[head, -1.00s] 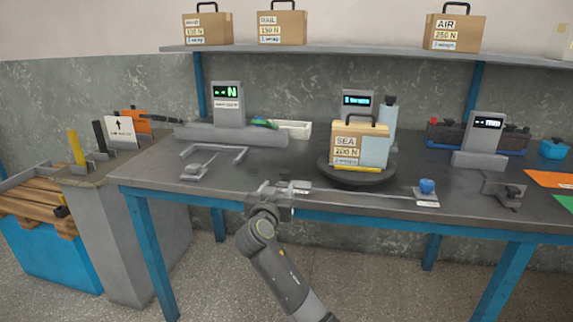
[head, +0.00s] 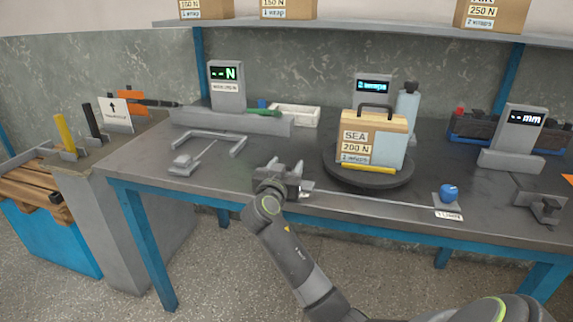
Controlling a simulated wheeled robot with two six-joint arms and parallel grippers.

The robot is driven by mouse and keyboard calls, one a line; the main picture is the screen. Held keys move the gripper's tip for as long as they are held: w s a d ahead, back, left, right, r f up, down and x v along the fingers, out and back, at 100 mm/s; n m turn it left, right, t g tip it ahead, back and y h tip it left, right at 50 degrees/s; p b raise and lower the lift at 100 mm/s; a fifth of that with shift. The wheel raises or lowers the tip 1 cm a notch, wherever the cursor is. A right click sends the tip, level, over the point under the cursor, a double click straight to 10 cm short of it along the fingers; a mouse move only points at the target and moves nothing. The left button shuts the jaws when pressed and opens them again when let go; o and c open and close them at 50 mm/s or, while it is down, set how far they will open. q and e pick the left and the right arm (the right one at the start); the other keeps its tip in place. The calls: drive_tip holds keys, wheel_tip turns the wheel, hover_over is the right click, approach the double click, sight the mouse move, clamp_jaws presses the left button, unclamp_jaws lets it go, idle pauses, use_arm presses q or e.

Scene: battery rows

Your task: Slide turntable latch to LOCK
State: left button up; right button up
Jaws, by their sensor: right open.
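The turntable (head: 395,180) is a dark round disc on the bench. On it stands a tan case labelled SEA 200 N (head: 356,140), with a yellow strip at its foot. A thin pale rail (head: 370,200) runs along the bench front, from beside my right gripper to a small grey plate with a blue knob (head: 448,193). A small white label lies in front of the knob; its text is too small to read. My right gripper (head: 298,181) is open at the rail's left end, left of the turntable and well away from the knob. It hides part of that end. My left gripper is out of view.
A force display (head: 226,88), a wrap display (head: 373,90) and a mm gauge (head: 520,130) stand on the bench (head: 140,165). A bottle (head: 405,105) stands behind the case. A grey U-shaped fixture (head: 205,150) lies at left. A shelf (head: 340,32) runs above.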

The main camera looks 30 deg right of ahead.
sight(305, 181)
drive_tip(key=c, duration=0.4)
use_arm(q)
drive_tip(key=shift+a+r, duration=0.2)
use_arm(e)
clamp_jaws()
drive_tip(key=shift+s+d, duration=0.15)
drive_tip(key=s+d+p, duration=0.1)
drive_tip(key=s+d, duration=0.1)
drive_tip(key=s, duration=0.1)
drive_tip(key=shift+s+d+r, duration=0.1)
drive_tip(key=shift+s+d, duration=0.05)
drive_tip(key=shift+d, duration=0.25)
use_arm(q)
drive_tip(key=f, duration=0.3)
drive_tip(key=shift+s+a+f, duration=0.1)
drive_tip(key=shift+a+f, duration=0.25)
use_arm(e)
unclamp_jaws()
drive_tip(key=o, duration=0.4)
drive_tip(key=shift+s+d, duration=0.2)
drive_tip(key=shift+d, duration=0.05)
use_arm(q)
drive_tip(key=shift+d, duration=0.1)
use_arm(e)
drive_tip(key=shift+a, duration=0.1)
